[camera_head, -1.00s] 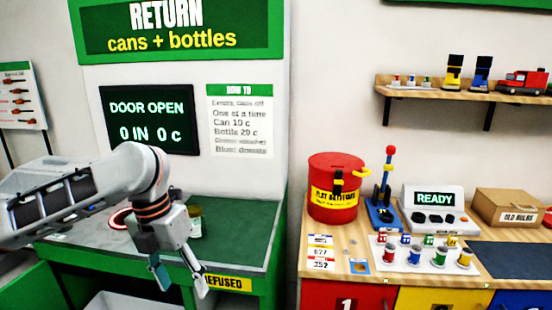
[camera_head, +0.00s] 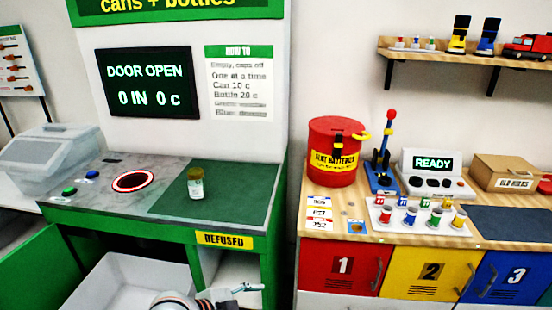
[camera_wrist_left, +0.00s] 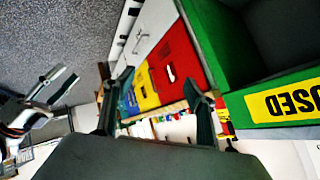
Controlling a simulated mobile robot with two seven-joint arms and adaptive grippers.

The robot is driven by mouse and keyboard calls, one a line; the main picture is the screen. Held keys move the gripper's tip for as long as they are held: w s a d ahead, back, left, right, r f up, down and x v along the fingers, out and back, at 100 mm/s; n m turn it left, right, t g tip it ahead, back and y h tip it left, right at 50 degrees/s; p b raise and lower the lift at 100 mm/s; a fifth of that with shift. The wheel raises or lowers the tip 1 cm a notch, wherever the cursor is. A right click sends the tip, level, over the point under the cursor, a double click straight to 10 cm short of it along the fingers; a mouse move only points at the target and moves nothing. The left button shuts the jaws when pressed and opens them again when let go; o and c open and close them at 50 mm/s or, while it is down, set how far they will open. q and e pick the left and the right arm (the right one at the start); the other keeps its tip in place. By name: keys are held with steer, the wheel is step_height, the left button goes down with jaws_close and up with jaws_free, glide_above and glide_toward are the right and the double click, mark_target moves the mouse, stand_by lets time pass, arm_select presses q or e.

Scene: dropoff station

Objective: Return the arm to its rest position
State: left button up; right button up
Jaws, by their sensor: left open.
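My left gripper (camera_head: 238,294) shows only in part at the bottom of the head view, below the counter front. In the left wrist view its two dark fingers (camera_wrist_left: 156,90) are spread wide with nothing between them. Another gripper of mine, apparently the right one (camera_wrist_left: 62,82), is at the left of the left wrist view, its fingers apart and empty. It is not in the head view. A small jar (camera_head: 195,184) with a brownish lid stands upright on the green counter mat (camera_head: 240,190), apart from my grippers.
The return counter has a red-ringed round opening (camera_head: 135,181), a "REFUSED" label (camera_head: 225,240) and a white bin (camera_head: 125,285) below. A clear tub (camera_head: 45,155) stands left. The wooden bench right holds a red battery can (camera_head: 333,150) and a tray of small jars (camera_head: 408,220).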

arm_select(q)
steer(key=s+a+f+n+t+y, duration=0.4)
steer(key=s+a+f+n+y, duration=0.2)
steer(key=s+a+f+n, duration=0.7)
steer(key=s+a+f, duration=0.2)
steer(key=s+a, duration=0.2)
steer(key=shift+s+a, duration=0.2)
steer(key=shift+a, duration=0.2)
